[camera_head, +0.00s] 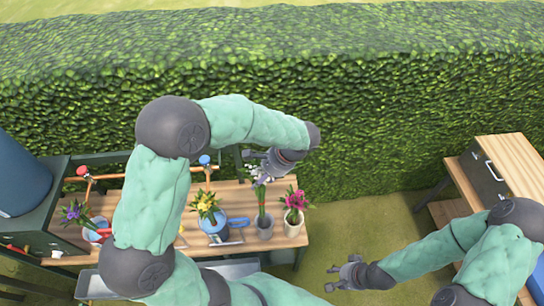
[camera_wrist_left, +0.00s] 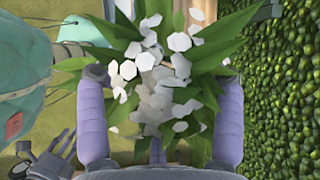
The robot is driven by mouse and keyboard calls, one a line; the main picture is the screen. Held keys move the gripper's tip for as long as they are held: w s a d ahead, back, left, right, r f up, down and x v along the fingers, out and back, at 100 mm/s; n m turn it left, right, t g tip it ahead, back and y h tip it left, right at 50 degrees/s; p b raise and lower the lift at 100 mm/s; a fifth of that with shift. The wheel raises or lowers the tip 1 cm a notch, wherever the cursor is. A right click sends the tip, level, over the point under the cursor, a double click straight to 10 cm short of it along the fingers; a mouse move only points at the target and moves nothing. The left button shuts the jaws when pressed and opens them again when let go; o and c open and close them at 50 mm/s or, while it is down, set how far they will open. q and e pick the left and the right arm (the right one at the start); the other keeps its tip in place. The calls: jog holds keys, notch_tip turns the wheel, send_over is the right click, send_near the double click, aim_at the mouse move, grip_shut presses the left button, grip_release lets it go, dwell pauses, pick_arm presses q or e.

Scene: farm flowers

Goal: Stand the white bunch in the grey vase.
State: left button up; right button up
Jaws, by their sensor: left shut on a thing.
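The white bunch (camera_wrist_left: 155,80), white blooms with long green leaves, fills the middle of the left wrist view between my finger pads. In the head view my left gripper (camera_head: 262,168) is shut on the bunch near its top, and the green stems (camera_head: 262,200) hang down upright. The grey vase (camera_head: 265,231) stands on the wooden table directly below. The stem ends meet the vase mouth in the picture; I cannot tell how deep inside they are. My right gripper (camera_head: 345,274) is empty and open, away from the table at the lower right.
A white pot with pink flowers (camera_head: 294,204) stands close right of the grey vase. A blue watering can (camera_head: 215,230) and yellow flowers (camera_head: 206,203) are to the left. Purple flowers (camera_head: 73,212) are at the far left. A hedge (camera_head: 400,120) runs behind; a wooden cabinet (camera_head: 510,165) stands right.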

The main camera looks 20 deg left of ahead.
pick_arm(q)
jog(key=shift+w+f, duration=0.1)
jog(key=shift+w, duration=0.55)
jog(key=shift+s+f+b, duration=0.3)
jog(key=shift+s+b, duration=0.1)
jog(key=shift+w+f+b, duration=0.25)
jog(key=shift+f+b, duration=0.35)
jog(key=shift+f, duration=0.35)
jog(key=shift+s+f+b, duration=0.15)
jog(key=shift+f+b, duration=0.45)
jog(key=shift+f, duration=0.2)
notch_tip(320, 180, down, 17)
jog(key=b, duration=1.2)
jog(key=shift+r, duration=0.2)
pick_arm(e)
notch_tip(320, 180, down, 15)
jog(key=shift+w+f, duration=0.2)
jog(key=shift+w, duration=0.15)
pick_arm(q)
jog(key=o, duration=1.8)
jog(key=shift+c, duration=0.2)
